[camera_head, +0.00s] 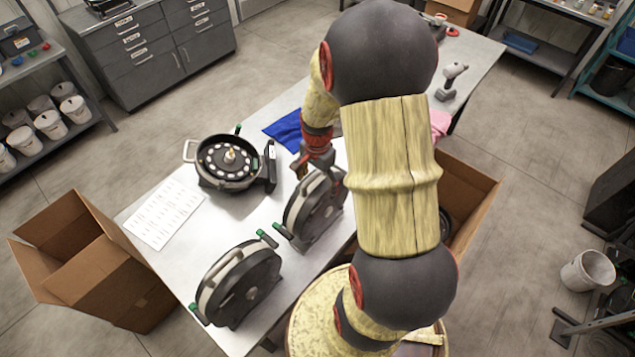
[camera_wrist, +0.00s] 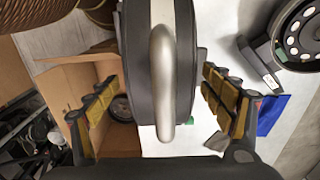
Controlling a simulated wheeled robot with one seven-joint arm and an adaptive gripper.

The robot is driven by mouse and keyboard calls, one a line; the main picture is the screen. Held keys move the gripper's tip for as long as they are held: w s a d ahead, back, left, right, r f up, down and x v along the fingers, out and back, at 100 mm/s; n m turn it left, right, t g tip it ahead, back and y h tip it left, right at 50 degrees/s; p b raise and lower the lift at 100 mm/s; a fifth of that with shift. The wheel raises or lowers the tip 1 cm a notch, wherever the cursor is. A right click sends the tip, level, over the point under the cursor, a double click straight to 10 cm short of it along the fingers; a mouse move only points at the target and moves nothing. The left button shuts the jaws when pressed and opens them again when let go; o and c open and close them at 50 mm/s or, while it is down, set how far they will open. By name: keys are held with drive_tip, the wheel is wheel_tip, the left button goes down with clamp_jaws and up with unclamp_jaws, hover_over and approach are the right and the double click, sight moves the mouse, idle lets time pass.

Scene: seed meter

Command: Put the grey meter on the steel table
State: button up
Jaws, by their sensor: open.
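Two dark grey, disc-shaped meters with pale rims stand on edge on the steel table (camera_head: 290,262): one near the front (camera_head: 240,284) and one farther back (camera_head: 316,207). A third meter (camera_head: 229,160) lies flat, its round black face with white spots turned up; I cannot tell which is the task's grey meter. My gripper (camera_head: 318,168) is open over the farther standing meter. In the wrist view, that meter's body and grey handle (camera_wrist: 163,85) lie between my spread fingers (camera_wrist: 162,108), with gaps on both sides. My arm hides part of the table.
An open cardboard box (camera_head: 95,265) stands left of the table, and another (camera_head: 472,205) at its right holds a dark round thing. A printed sheet (camera_head: 165,213) and a blue cloth (camera_head: 287,130) lie on the table. A drill (camera_head: 451,82) stands at the far end.

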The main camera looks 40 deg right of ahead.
drive_tip(key=shift+r, duration=0.1)
wheel_tip(320, 180, up, 11)
drive_tip(key=shift+f+b, duration=0.1)
drive_tip(key=shift+b, duration=0.75)
drive_tip(key=shift+a+r, duration=0.1)
drive_tip(key=shift+r, duration=0.55)
drive_tip(key=s+a+r+n+t, duration=0.2)
drive_tip(key=s+a+r+n, duration=0.2)
drive_tip(key=a+r+n, duration=0.3)
drive_tip(key=s+a+r+n+t, duration=0.3)
drive_tip(key=s+a+r+n, duration=0.2)
drive_tip(key=a, duration=1)
wheel_tip(320, 180, up, 3)
drive_tip(key=n, duration=0.5)
drive_tip(key=shift+a+t, duration=0.2)
drive_tip(key=shift+t, duration=0.1)
drive_tip(key=shift+s, duration=0.1)
